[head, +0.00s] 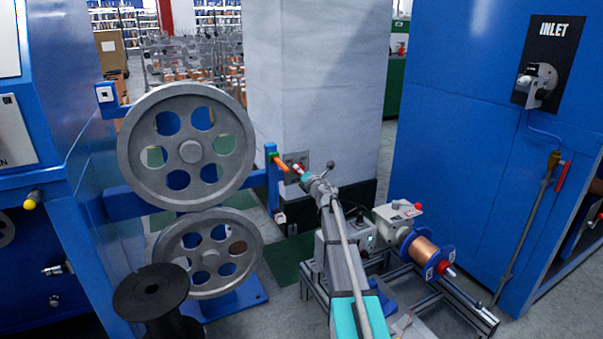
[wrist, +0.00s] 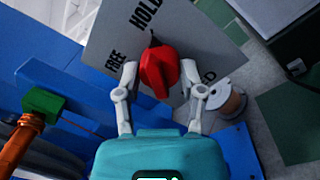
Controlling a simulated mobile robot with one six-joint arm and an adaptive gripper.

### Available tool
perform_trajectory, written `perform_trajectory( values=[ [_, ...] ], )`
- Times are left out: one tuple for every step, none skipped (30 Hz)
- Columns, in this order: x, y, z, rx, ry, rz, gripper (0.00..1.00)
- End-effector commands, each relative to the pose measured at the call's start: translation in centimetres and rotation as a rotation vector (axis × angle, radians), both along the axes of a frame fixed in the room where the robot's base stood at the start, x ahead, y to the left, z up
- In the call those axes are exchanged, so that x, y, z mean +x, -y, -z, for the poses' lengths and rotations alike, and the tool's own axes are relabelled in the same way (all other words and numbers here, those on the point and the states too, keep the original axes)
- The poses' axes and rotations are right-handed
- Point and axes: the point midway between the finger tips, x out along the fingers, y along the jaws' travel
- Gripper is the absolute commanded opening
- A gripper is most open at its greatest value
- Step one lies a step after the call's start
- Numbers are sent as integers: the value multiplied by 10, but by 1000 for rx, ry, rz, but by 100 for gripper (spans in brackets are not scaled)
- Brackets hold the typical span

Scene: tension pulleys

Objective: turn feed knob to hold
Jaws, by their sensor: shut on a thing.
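The red feed knob (wrist: 159,72) sits on a grey panel (wrist: 205,45) in the wrist view. The panel is lettered FREE and HOLD, with another word partly hidden at the right. The knob's narrow upper end and a small black mark above it point roughly toward HOLD. My gripper (wrist: 160,80) is shut on the knob, with one finger on each side. In the head view, my gripper (head: 304,175) is at the small panel (head: 301,157) beside the blue post, and the knob is small there.
An orange handle (wrist: 30,135) with a green block (wrist: 43,103) is close at the left in the wrist view. Two grey pulleys (head: 143,142) stand left in the head view. A copper spool (head: 424,254) is right of my arm. A pale pillar (head: 312,80) stands behind.

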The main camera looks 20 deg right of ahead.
Motion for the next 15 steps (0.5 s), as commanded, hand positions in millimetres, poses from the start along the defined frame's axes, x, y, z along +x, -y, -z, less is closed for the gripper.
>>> perform_trajectory(
  values=[
    [1, 2, 0, 9, 0, 4, 4],
    [1, 2, 0, 13, -1, 4, 4],
    [1, 2, 0, 17, 0, 5, 4],
    [1, 2, 0, 20, -1, 5, 4],
    [1, 2, 0, 21, -1, 5, 4],
    [1, 2, 0, 22, -1, 5, 4],
    [1, 2, 0, 22, -1, 5, 4],
    [1, 2, 0, 22, -1, 5, 4],
    [1, 2, 0, 22, -1, 5, 4],
    [1, 2, 0, 22, -1, 5, 4],
    [1, 2, 0, 22, -1, 5, 4],
    [1, 2, 0, 22, -1, 5, 4],
    [1, 2, 0, 22, 0, 4, 4],
    [1, 2, 0, 22, 0, 4, 4],
    [1, 2, 0, 22, 0, 4, 57]
  ],
)
